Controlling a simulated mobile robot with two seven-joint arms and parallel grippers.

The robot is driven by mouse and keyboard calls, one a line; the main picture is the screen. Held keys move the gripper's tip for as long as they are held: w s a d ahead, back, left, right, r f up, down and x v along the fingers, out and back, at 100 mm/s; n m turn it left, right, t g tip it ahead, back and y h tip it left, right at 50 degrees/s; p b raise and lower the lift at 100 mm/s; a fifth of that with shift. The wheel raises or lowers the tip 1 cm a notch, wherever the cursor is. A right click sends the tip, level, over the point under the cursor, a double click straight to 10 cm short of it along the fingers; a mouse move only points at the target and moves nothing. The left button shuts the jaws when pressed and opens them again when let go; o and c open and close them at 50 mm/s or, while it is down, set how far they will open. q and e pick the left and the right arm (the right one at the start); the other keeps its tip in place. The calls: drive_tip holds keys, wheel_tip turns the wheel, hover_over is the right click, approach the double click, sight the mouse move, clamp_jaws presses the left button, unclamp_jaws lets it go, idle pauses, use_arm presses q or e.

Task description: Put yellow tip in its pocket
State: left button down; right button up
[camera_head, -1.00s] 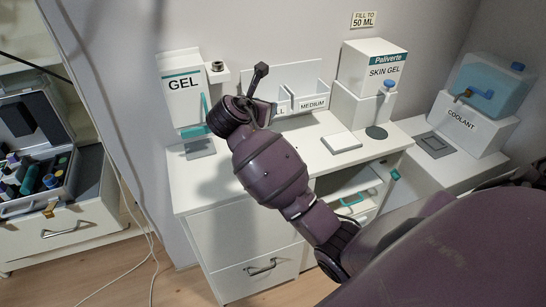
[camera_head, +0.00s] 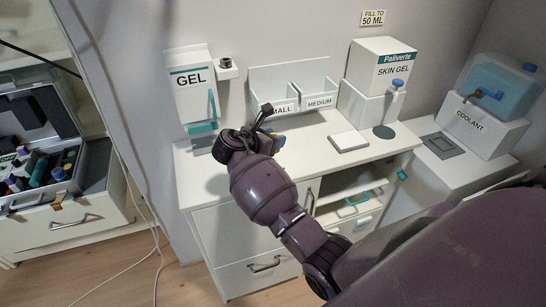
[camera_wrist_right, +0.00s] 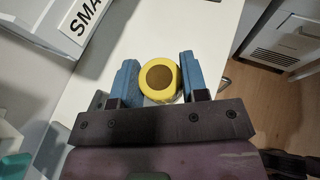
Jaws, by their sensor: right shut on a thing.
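A yellow tip (camera_wrist_right: 174,93), round with a dark brown centre, sits between the two blue fingers of my right gripper (camera_wrist_right: 159,77) in the right wrist view. The gripper is shut on it and holds it over the white counter. In the head view my right gripper (camera_head: 279,141) is at the counter's left part, in front of the bin marked SMALL, mostly hidden behind my own wrist. An open case (camera_head: 92,158) at the far left holds several coloured pieces. I cannot make out which pocket belongs to the yellow tip. My left gripper is not in view.
A coolant stand (camera_head: 480,125) is at right. A cable hangs between case and counter.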

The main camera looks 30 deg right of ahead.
drive_tip(key=shift+f+b, duration=0.4)
drive_tip(key=shift+f, duration=3.05)
drive_tip(key=o, duration=0.9)
drive_tip(key=shift+f, duration=0.1)
